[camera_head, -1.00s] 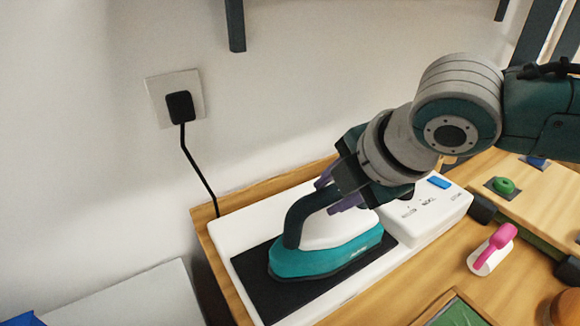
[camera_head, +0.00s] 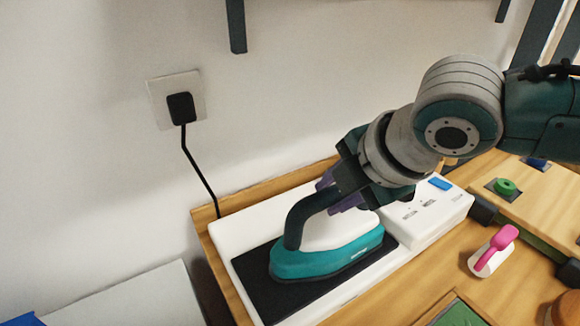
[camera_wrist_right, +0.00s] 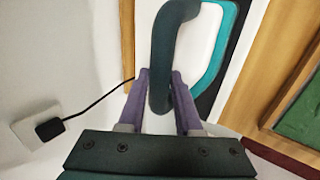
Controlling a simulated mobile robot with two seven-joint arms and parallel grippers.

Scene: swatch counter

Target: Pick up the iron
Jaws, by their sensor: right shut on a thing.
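A teal and white iron (camera_head: 335,252) with a dark arched handle (camera_head: 305,214) rests on the black pad (camera_head: 268,291) of a white base unit. My right gripper (camera_head: 338,196) reaches in from the right and is shut on the rear part of the iron's handle. In the right wrist view the purple fingers of the right gripper (camera_wrist_right: 161,95) lie on either side of the dark handle (camera_wrist_right: 165,50). The iron looks to be still on the pad; I cannot make out a gap beneath it. My left gripper is not in view.
The white base unit (camera_head: 440,222) has a blue button (camera_head: 440,183). A black plug (camera_head: 181,107) with a cord sits in the wall socket behind. A pink-handled white object (camera_head: 492,250), a green knob (camera_head: 504,186) and a green panel (camera_head: 462,312) are on the wooden counter.

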